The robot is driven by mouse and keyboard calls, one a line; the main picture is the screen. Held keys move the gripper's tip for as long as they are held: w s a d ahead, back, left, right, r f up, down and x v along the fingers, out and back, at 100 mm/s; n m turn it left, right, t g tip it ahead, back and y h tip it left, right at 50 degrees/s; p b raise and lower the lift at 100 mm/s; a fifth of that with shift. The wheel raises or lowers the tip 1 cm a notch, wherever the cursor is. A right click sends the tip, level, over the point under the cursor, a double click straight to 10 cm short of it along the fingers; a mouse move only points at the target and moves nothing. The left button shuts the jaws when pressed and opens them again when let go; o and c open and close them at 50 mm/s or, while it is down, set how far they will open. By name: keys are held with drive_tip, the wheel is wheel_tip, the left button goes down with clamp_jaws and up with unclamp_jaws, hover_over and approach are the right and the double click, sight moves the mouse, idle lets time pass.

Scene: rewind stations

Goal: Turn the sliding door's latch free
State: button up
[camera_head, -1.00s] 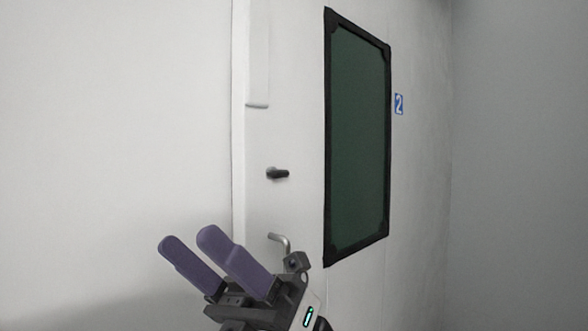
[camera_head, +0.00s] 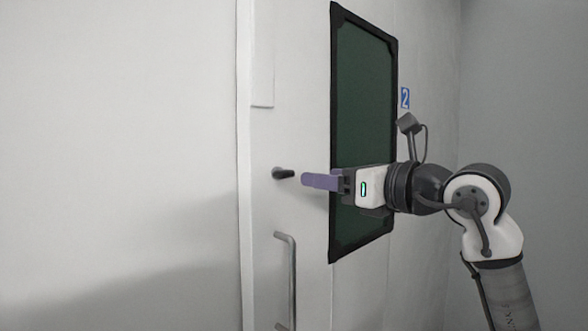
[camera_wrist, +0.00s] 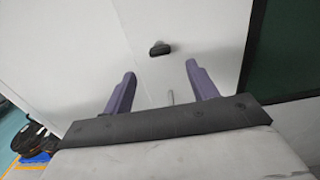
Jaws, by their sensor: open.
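The sliding door (camera_head: 268,215) is white with a dark green window. Its latch (camera_head: 284,173) is a small black knob lever on the door's left part, lying roughly sideways. My gripper (camera_head: 306,181) is just right of the latch in the head view, its purple fingers pointing left. In the wrist view the latch (camera_wrist: 160,48) shows ahead of and between the two spread fingers, apart from them. My gripper (camera_wrist: 160,80) is open and empty. The far finger is mostly hidden in the head view.
A metal bar handle (camera_head: 291,280) stands upright on the door below the latch. The dark-framed window (camera_head: 362,100) lies behind my gripper. Blue and dark items (camera_wrist: 35,140) lie at lower left.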

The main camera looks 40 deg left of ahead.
sight(289, 173)
drive_tip(key=a, duration=0.2)
drive_tip(key=a+p, duration=0.1)
drive_tip(key=a, duration=0.5)
drive_tip(key=shift+w+a, duration=0.15)
drive_tip(key=shift+w, duration=0.15)
drive_tip(key=c, duration=1)
